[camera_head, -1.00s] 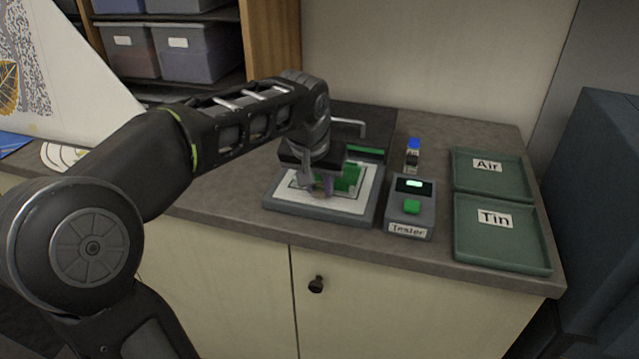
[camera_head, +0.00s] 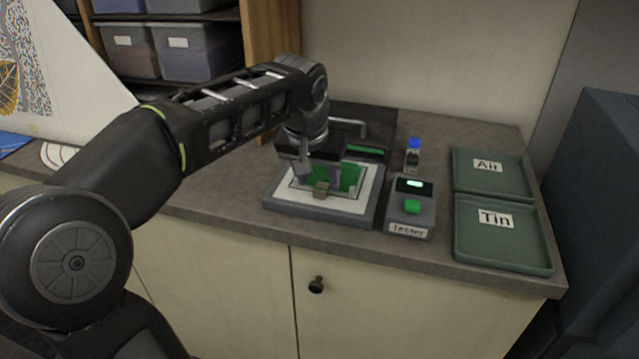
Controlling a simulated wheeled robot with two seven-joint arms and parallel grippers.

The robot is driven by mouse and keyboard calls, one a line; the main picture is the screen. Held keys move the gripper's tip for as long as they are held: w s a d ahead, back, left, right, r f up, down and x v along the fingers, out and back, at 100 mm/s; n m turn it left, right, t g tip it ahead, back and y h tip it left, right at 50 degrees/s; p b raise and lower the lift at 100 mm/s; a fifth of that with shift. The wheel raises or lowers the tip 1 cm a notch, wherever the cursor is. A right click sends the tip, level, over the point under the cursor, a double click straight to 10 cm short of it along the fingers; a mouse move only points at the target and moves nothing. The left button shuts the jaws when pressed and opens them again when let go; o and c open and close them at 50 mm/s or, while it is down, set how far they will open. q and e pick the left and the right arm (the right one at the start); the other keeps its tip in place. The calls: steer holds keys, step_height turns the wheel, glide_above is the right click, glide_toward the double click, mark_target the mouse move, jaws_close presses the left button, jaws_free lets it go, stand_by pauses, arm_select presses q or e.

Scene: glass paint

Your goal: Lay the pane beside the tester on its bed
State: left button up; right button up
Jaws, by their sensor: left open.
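The green pane (camera_head: 350,178) is on the white-topped bed (camera_head: 340,206), left of the tester. A small brown block (camera_head: 321,189) shows at its front left. The gripper covers part of the pane, so I cannot tell if it lies fully flat. My left gripper (camera_head: 319,174) is open just above the pane and block, pointing down. The grey tester (camera_head: 410,207) has a lit display and a green button and stands beside the bed. My right gripper is not in view.
Green trays labelled Air (camera_head: 487,166) and Tin (camera_head: 494,219) lie at the right. A small blue-capped bottle (camera_head: 413,153) stands behind the tester. A dark unit with a metal handle (camera_head: 350,125) is behind the bed. The counter's front left is clear.

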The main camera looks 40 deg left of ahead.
arm_select(q)
steer(key=v, duration=0.5)
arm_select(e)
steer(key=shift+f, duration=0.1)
arm_select(q)
steer(key=shift+f, duration=0.1)
stand_by(0.3)
